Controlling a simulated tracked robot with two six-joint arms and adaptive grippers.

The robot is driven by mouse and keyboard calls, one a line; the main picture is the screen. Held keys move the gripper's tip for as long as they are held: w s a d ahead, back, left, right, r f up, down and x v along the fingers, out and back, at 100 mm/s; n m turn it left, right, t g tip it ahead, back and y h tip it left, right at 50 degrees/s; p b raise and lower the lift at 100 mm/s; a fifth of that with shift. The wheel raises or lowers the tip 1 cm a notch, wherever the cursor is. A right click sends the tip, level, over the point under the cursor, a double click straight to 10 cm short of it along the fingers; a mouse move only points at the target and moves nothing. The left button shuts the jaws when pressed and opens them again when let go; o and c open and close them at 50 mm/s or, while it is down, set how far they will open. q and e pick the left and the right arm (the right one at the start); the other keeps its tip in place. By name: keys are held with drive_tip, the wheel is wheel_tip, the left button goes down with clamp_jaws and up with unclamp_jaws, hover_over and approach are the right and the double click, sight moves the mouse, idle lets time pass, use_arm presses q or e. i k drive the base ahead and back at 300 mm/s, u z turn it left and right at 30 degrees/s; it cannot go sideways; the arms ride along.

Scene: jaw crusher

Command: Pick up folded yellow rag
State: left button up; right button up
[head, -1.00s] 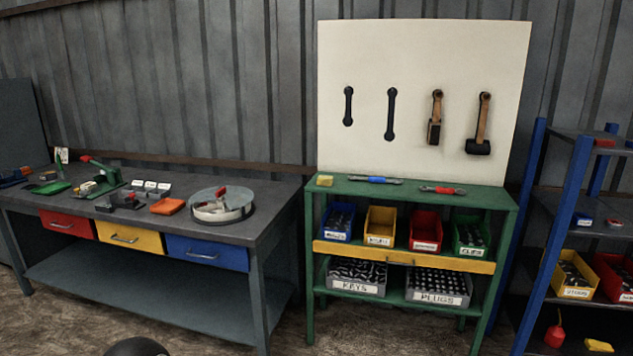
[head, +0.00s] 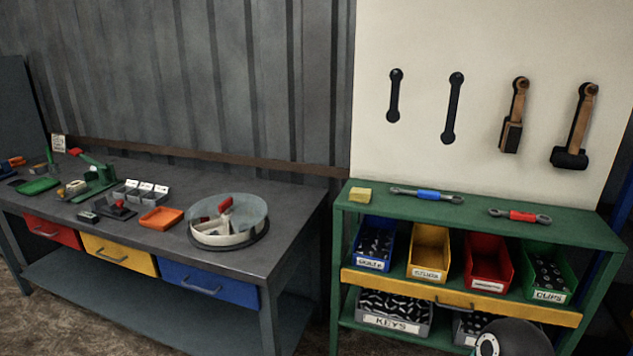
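The folded yellow rag (head: 360,195) is a small square pad. It lies on the left end of the green workbench's top (head: 520,228), left of a blue-handled wrench. Nothing touches it. No gripper shows in the head view. A dark rounded part with a pale ring, probably part of one of my arms, shows at the bottom right.
A blue-handled wrench (head: 427,195) and a red-handled wrench (head: 520,215) lie right of the rag. Labelled bins (head: 430,252) stand below the top. A grey bench (head: 285,232) on the left holds a round tray (head: 228,232). A pegboard (head: 480,40) with hanging tools stands behind.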

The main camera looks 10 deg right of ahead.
sight(363, 195)
drive_tip(key=z, duration=0.25)
drive_tip(key=i, duration=1.35)
drive_tip(key=z, duration=0.9)
drive_tip(key=i, duration=0.3)
drive_tip(key=z, duration=0.15)
drive_tip(key=k, duration=0.95)
drive_tip(key=z, duration=0.15)
drive_tip(key=i, duration=0.95)
drive_tip(key=u, duration=0.05)
